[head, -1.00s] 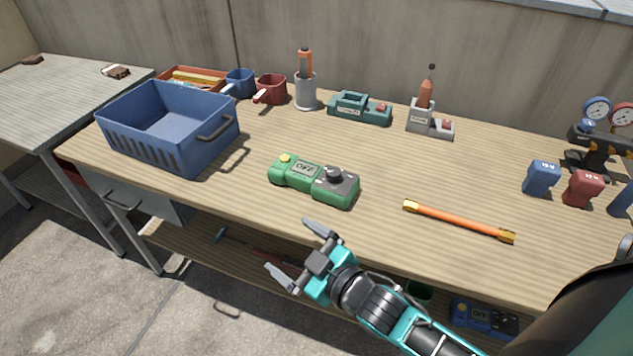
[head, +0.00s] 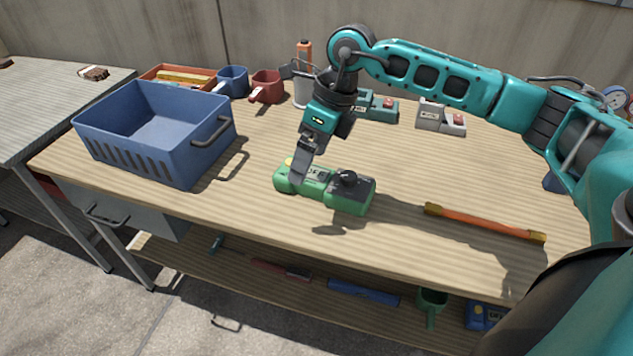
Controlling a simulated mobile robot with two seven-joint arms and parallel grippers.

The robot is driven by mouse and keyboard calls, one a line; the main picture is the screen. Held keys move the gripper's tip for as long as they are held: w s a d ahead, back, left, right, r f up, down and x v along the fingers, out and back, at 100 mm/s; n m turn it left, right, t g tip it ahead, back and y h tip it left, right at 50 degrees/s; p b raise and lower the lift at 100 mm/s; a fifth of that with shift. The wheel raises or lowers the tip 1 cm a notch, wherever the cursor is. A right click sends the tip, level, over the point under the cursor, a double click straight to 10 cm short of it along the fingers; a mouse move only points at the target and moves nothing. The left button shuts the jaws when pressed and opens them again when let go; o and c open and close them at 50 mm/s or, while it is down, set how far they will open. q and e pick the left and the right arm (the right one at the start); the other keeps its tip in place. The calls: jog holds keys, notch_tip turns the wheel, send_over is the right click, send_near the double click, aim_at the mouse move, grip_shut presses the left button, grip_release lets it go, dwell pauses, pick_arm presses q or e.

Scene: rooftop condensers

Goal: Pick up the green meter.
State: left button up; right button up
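The green meter (head: 352,201) is at the middle of the workbench in the head view. It has a yellow button on its left end, a small display and a dark dial on its right part. My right gripper (head: 303,175) points down over the meter's left half and is shut on it; one finger shows on the near side, the other is hidden. A shadow patch on the wood lies apart from the meter's lower edge, so it appears slightly above the bench. My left gripper is not in view.
A blue bin (head: 150,145) stands left on the workbench (head: 220,215). An orange bar (head: 485,223) lies right. Blue (head: 232,81) and red (head: 266,87) mugs, a teal device (head: 381,107) and a grey device (head: 440,116) stand behind. The front strip is clear.

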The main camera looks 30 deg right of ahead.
aim_at(324, 176)
jog(key=w+d+r+h, duration=0.1)
jog(key=d+h, duration=0.2)
jog(key=d, duration=0.3)
jog(key=f, duration=0.4)
jog(key=w+f+b, duration=0.1)
jog(key=f, duration=0.3)
jog(key=w+a+f, duration=0.1)
jog(key=f, duration=0.2)
jog(key=shift+f, duration=0.4)
jog(key=shift+r, duration=0.1)
jog(key=c, duration=1)
